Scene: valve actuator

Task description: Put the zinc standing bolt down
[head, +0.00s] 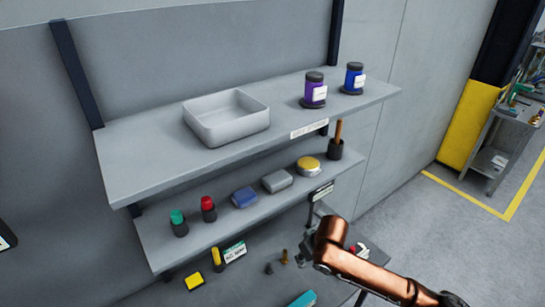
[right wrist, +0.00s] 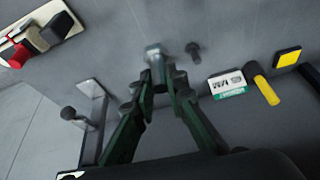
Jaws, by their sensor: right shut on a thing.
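The zinc bolt (right wrist: 155,55) shows in the right wrist view as a pale silver head and short shank. My right gripper (right wrist: 159,82) is shut on it, with a dark green finger on each side. The bolt's lower end is hidden between the fingers. In the head view my right gripper (head: 307,250) is over the lowest surface, partly hidden by my copper-coloured arm, and I cannot make out the held bolt there. My left gripper is not in view.
A dark small bolt-like piece (right wrist: 193,49) stands close by. A brass-coloured piece (head: 285,257) is left of my gripper. A label (head: 234,251), a yellow-handled tool (head: 217,259) and a yellow block (head: 194,282) lie further left. The middle shelf (head: 225,226) overhangs behind.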

